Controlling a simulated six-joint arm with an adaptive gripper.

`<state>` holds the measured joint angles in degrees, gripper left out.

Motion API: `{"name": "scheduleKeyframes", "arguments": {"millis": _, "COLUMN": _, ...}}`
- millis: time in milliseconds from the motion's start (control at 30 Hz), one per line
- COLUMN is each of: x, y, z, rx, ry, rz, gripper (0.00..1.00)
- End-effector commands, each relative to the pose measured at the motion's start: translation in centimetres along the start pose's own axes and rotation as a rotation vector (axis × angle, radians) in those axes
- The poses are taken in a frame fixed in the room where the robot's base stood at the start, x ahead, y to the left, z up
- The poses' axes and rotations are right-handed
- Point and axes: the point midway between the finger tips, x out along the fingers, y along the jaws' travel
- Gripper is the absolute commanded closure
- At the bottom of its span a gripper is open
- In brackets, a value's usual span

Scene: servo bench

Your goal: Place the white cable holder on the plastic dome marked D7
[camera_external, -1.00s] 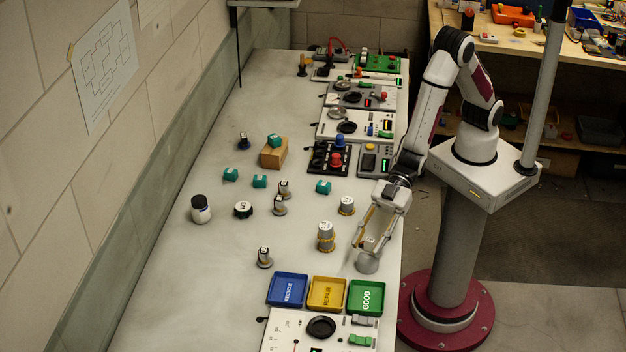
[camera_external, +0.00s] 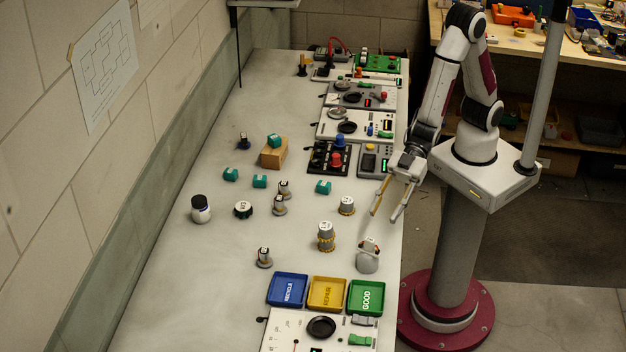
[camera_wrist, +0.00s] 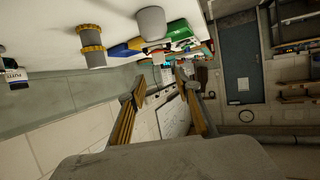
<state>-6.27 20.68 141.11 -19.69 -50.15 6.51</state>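A grey plastic dome (camera_external: 368,264) stands near the right edge of the bench, behind the green tray. Its marking is too small to read. A small white piece with a dark and reddish mark, apparently the white cable holder (camera_external: 369,244), sits on top of the dome. The dome (camera_wrist: 152,22) shows at the top of the wrist view, upside down, with the white piece (camera_wrist: 154,47) at its crown. My gripper (camera_external: 386,215) is open and empty, above and behind the dome, apart from it. Its fingers (camera_wrist: 158,88) are spread in the wrist view.
Yellow-ringed grey cylinders (camera_external: 326,238) and a smaller one (camera_external: 346,206) stand left of my gripper. Blue (camera_external: 287,305), yellow (camera_external: 326,308) and green (camera_external: 365,312) trays lie in front. Teal holders (camera_external: 323,187) and other parts are scattered leftward. The left bench side is mostly clear.

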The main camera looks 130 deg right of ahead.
Motion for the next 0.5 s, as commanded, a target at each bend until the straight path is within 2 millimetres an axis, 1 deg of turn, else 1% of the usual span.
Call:
{"name": "scheduleKeyframes", "arguments": {"millis": 33, "x": -0.5, "y": 0.0, "z": 0.0, "rx": 0.000, "ry": 0.001, "rz": 0.001, "gripper": 0.67}}
{"name": "scheduleKeyframes", "arguments": {"millis": 200, "x": -1.5, "y": 0.0, "z": 0.0, "rx": 0.001, "ry": 0.001, "rz": 0.001, "gripper": 0.67}}
{"name": "scheduleKeyframes", "arguments": {"millis": 500, "x": -1.8, "y": 0.0, "z": 0.0, "rx": 0.001, "ry": 0.000, "rz": 0.001, "gripper": 0.67}}
